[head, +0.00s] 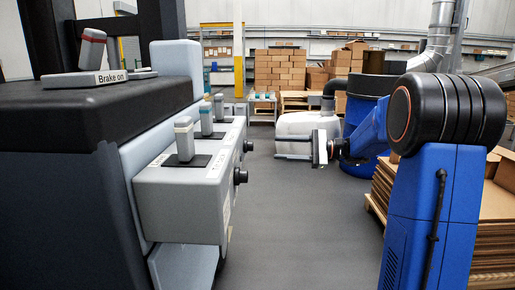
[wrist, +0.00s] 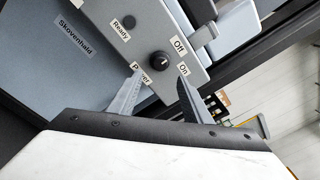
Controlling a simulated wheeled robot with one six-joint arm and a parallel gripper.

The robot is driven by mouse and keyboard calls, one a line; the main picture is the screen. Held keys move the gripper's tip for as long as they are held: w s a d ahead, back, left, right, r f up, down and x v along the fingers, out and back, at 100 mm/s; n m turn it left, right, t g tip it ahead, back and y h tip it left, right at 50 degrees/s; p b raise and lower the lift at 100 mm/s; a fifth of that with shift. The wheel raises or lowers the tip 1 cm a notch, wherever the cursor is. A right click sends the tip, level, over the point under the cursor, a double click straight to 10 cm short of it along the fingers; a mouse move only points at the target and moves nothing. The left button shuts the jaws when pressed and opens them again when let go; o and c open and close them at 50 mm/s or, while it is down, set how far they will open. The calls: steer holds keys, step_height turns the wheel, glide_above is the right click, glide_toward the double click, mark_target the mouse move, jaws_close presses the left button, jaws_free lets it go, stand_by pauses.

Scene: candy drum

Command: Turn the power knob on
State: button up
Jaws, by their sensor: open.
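The power knob (wrist: 159,61) is round and black on a grey panel, with a pale mark on its face. Labels "Off" (wrist: 180,45), "On" (wrist: 184,69) and "Power" (wrist: 141,74) surround it. My gripper (wrist: 160,70) is open and empty, one finger on each side of the picture below the knob. The fingertips look short of the knob, and I see no contact. In the head view my gripper (head: 291,148) points left towards the control box, with a gap between. Two black knobs (head: 240,177) (head: 249,146) stick out there; I cannot tell which is the power knob.
The grey control box (head: 185,205) has several upright levers on top, one near lever (head: 184,139) closest. A "Ready" button (wrist: 129,21) sits near the knob. A "Brake on" lever (head: 92,50) stands on the dark housing. The floor (head: 300,225) between is clear. Cardboard stacks (head: 478,225) stand right.

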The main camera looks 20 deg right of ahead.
mark_target(249, 146)
steer(key=x, duration=0.9)
steer(key=shift+a, duration=0.2)
steer(key=shift+w, duration=0.1)
steer(key=c, duration=1.1)
